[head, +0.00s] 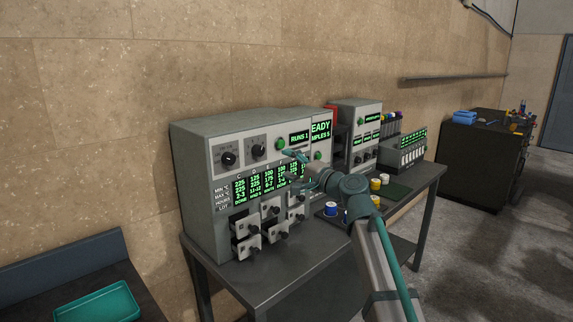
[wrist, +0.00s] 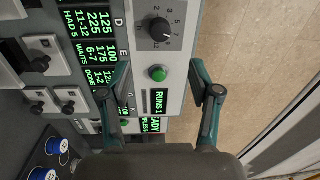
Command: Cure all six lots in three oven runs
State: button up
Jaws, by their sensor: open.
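The grey oven (head: 215,140) stands on a table against the wall. Its panel has two black dials (head: 228,158), a green button (head: 279,144) and a display (head: 299,137) reading RUNS 1. Another display (head: 320,130) reads READY. A lot table (head: 266,183) glows green; in the wrist view its columns (wrist: 98,50) show D "HAD 5" and E "WAITS". Several small drawers (head: 247,248) with black knobs sit below, some pulled out. My gripper (wrist: 163,92) is open and empty in front of the panel, with the button (wrist: 157,73) visible between its fingers. I cannot tell whether it touches anything.
Blue-topped cups (head: 331,209) stand beside my arm, also in the wrist view (wrist: 57,146). A second instrument (head: 360,120) and a tube rack (head: 405,150) are further right. A teal tray (head: 97,303) is at lower left.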

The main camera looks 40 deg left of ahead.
aim_at(283, 145)
jog(key=shift+w, duration=0.15)
jog(key=shift+c, duration=1.4)
jog(key=shift+m+h, duration=0.3)
jog(key=shift+m, duration=0.1)
jog(key=w+d, duration=0.1)
jog(key=w, duration=0.2)
jog(key=w+d+p, duration=0.1)
jog(key=w, duration=0.1)
jog(key=w+d+r+p, duration=0.1)
jog(key=w+d, duration=0.1)
jog(key=w, duration=0.1)
jog(key=shift+w+d, duration=0.1)
jog(key=shift+w, duration=0.25)
grip_shut()
jog(key=shift+w+d, duration=0.2)
jog(key=p+x, duration=0.3)
jog(key=x, duration=0.9)
jog(key=shift+a+r, duration=0.1)
jog(key=shift+a, duration=0.05)
jog(key=shift+p+x, duration=0.5)
jog(key=shift+x, duration=0.4)
